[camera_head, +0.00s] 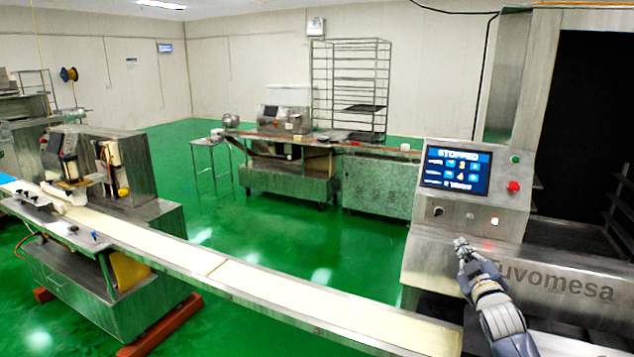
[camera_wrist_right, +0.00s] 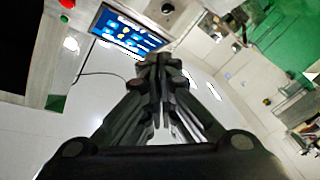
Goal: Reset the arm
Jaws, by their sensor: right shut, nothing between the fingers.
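My right gripper (camera_head: 462,246) is in front of the steel machine with the control panel (camera_head: 473,185), just below the panel's knob row. Its fingers are together with nothing between them. In the right wrist view the closed fingers (camera_wrist_right: 158,75) point toward the panel's blue screen (camera_wrist_right: 128,32). The screen (camera_head: 456,170) reads "STOPPED" in the head view. My left gripper is in neither view.
A long conveyor belt (camera_head: 250,277) runs from the left machine (camera_head: 105,165) to the front of the panel machine. A red button (camera_head: 513,187) and a green button (camera_head: 515,159) sit beside the screen. A tall rack (camera_head: 349,85) stands at the back. Green floor (camera_head: 300,235) lies open beyond the conveyor.

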